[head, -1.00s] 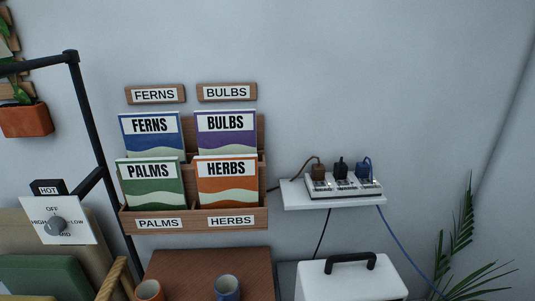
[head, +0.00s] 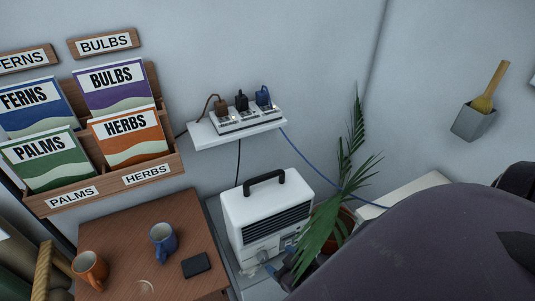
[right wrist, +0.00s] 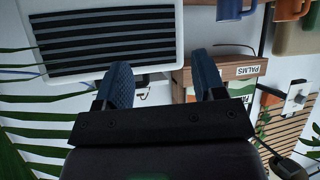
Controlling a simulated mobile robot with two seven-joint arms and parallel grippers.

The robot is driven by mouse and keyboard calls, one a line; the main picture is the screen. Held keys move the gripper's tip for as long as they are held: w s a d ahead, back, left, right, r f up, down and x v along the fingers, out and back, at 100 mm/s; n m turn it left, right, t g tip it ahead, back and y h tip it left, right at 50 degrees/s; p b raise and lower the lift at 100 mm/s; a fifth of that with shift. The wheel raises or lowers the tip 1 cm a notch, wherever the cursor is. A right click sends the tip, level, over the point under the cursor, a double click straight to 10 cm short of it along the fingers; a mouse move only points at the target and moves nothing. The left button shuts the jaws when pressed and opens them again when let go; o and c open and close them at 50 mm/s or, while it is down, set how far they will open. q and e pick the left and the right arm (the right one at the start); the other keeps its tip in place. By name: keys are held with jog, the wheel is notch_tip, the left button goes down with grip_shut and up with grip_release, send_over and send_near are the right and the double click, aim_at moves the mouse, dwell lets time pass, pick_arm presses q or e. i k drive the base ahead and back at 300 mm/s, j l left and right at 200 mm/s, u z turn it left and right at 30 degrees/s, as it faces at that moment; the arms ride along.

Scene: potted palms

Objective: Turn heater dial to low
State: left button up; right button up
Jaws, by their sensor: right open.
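In the right wrist view the heater (right wrist: 170,40) is at the upper left. My right gripper (right wrist: 163,70) is open there, with nothing between its dark blue fingers. My left gripper is not in view.
A potted palm (head: 325,218) stands close to the heater and my right arm. A wooden table (head: 130,225) holds an orange mug (head: 90,268), a blue mug (head: 163,243) and a black phone (head: 196,265). A power strip (head: 240,118) sits on a wall shelf.

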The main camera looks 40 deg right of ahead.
aim_at(262, 256)
jog(key=z, duration=1.2)
